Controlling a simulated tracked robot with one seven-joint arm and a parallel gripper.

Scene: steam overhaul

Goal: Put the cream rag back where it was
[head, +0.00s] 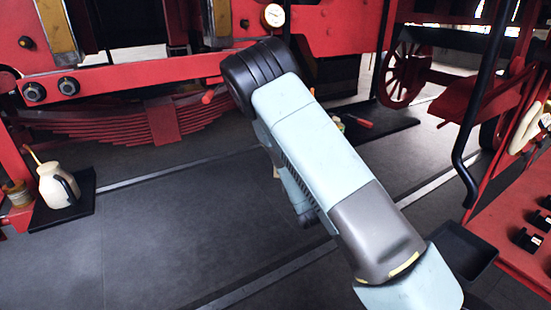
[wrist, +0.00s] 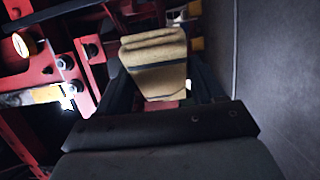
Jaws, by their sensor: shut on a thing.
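A folded tan-cream cloth, which I take for the cream rag (wrist: 154,48), shows in the wrist view with a dark band across it. It sits between the two dark fingers of my gripper (wrist: 158,80), which is shut on it. Red metalwork lies beyond the rag in the wrist view. In the head view my own arm hides the gripper and the rag. I cannot tell from the frames how far the rag is from any surface.
A cream jug (head: 57,185) stands on a black mat (head: 80,205) at left. Red locomotive frame with a leaf spring (head: 165,122) runs along the back. A red trolley (head: 510,225) with a black tray (head: 462,250) is at right. A pale looped thing (head: 531,128) hangs there. Grey floor (head: 170,240) is clear.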

